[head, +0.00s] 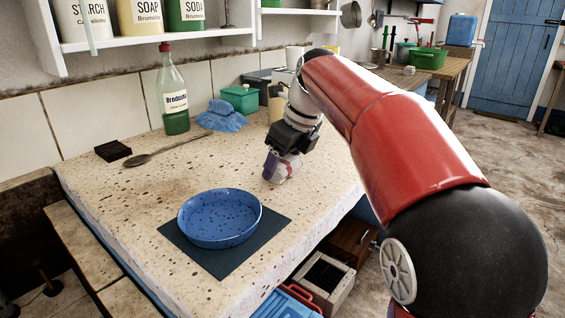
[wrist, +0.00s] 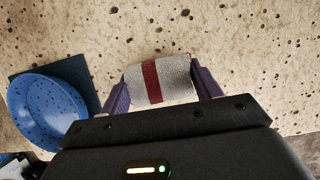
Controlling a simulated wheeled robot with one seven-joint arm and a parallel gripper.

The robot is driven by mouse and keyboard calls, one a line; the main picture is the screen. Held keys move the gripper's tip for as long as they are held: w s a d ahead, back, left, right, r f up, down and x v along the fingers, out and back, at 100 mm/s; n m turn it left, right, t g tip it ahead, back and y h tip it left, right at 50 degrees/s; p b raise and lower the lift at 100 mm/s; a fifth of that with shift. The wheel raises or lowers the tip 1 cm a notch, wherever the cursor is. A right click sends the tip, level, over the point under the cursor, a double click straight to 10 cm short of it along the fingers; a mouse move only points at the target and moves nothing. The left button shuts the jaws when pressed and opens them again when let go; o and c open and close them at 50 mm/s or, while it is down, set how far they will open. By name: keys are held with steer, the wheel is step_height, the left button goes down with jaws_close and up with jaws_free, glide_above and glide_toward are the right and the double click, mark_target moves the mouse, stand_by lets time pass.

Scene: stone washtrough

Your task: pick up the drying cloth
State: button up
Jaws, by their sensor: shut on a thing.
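The drying cloth (wrist: 158,80) is pale grey-white with a dark red stripe, and it sits between the two purple fingers in the wrist view. It also shows in the head view (head: 287,168), low over or on the speckled stone top. My gripper (wrist: 160,92) is shut on the cloth, with a finger at each side of it. In the head view my gripper (head: 282,160) points down at the stone top, right of the blue bowl. I cannot tell whether the cloth touches the stone.
A speckled blue bowl (head: 219,218) stands on a dark mat (head: 275,228) in front. The stone between bowl and spoon is clear.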

step_height(320, 180, up, 18)
steer(key=p, duration=0.2)
steer(key=shift+f+p, duration=0.15)
steer(key=shift+p, duration=0.2)
steer(key=o, duration=0.3)
steer(key=shift+c, duration=0.9)
